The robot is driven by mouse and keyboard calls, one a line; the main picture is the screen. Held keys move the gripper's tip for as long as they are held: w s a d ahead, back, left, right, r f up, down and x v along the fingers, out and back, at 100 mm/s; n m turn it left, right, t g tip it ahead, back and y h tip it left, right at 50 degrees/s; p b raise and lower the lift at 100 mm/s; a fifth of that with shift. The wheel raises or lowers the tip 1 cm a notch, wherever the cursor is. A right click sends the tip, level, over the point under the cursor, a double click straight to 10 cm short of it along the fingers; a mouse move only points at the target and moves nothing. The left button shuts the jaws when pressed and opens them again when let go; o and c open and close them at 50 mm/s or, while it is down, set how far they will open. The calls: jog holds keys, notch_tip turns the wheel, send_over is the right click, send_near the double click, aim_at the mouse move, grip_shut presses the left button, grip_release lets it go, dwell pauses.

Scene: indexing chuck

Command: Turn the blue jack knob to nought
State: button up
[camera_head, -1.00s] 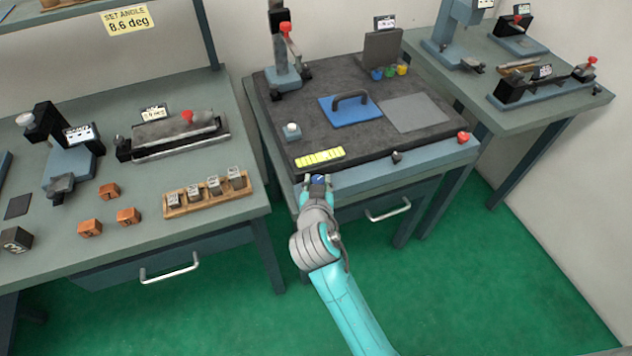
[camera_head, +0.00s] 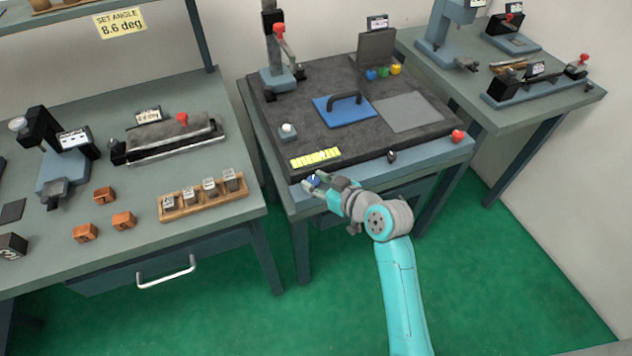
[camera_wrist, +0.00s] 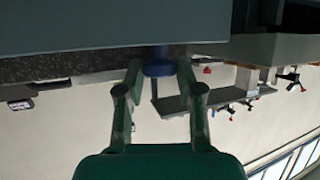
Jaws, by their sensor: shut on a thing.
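The blue jack knob (camera_head: 314,180) sits at the front left edge of the middle bench, below the dark granite plate (camera_head: 370,150). My gripper (camera_head: 318,183) is at the knob, coming from the front right. In the wrist view the blue knob (camera_wrist: 158,64) lies between the two fingertips of my gripper (camera_wrist: 158,70), and the fingers are closed on it. A yellow level strip (camera_head: 316,158) with dark marks lies on the plate just behind the knob; its reading is too small to tell. No scale on the knob can be made out.
A black knob (camera_head: 391,156) and a red knob (camera_head: 458,136) sit along the same front edge. The plate carries a blue block with a handle (camera_head: 344,108) and a small white-topped button (camera_head: 288,130). A bench with blocks (camera_head: 215,215) stands left. Green floor in front is free.

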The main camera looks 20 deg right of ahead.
jog(key=n+y, duration=0.1)
jog(key=n+g+y, duration=0.1)
jog(key=n+y, duration=0.1)
jog(key=shift+w+d+g, duration=0.15)
jog(key=shift+d+g, duration=0.15)
jog(key=shift+n+g+y, duration=0.6)
jog(key=shift+n+y, duration=0.2)
jog(key=shift+g, duration=0.3)
jog(key=shift+f, duration=0.1)
jog(key=o, duration=0.8)
jog(key=v, duration=1.2)
jog(key=shift+f, duration=0.1)
